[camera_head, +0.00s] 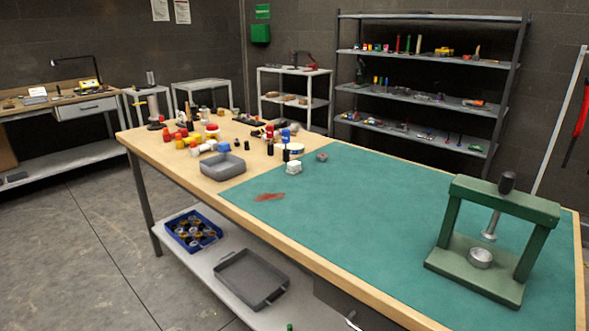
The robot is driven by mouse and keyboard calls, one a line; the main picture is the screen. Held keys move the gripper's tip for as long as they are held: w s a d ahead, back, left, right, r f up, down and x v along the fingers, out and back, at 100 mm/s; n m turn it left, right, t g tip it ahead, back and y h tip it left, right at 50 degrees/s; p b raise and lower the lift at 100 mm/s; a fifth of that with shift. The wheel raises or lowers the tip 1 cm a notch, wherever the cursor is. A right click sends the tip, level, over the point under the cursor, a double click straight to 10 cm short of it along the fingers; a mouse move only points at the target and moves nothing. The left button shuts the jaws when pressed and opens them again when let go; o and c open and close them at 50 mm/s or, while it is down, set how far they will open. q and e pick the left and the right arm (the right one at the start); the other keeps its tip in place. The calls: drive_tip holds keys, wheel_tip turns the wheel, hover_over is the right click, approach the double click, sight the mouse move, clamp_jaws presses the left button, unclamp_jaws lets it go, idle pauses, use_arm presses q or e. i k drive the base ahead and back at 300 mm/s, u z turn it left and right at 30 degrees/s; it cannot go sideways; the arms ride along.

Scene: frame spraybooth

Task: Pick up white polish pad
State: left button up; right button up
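A small white block-like thing (293,167) sits on the green mat (345,215) near its far left edge. A flat round white thing (290,147) lies just behind it, partly hidden by dark and blue items. I cannot tell at this size which of them is the white polish pad. Neither of my grippers shows in the head view.
A green press (485,250) stands at the mat's right end. A grey tray (222,166) and several coloured jars (185,138) crowd the table's left end. A reddish flat piece (269,197) lies on the mat, whose middle is clear. Shelves (420,96) stand behind.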

sight(293, 167)
drive_tip(key=u, duration=1.6)
drive_tip(key=i, duration=3.1)
drive_tip(key=z, duration=4.3)
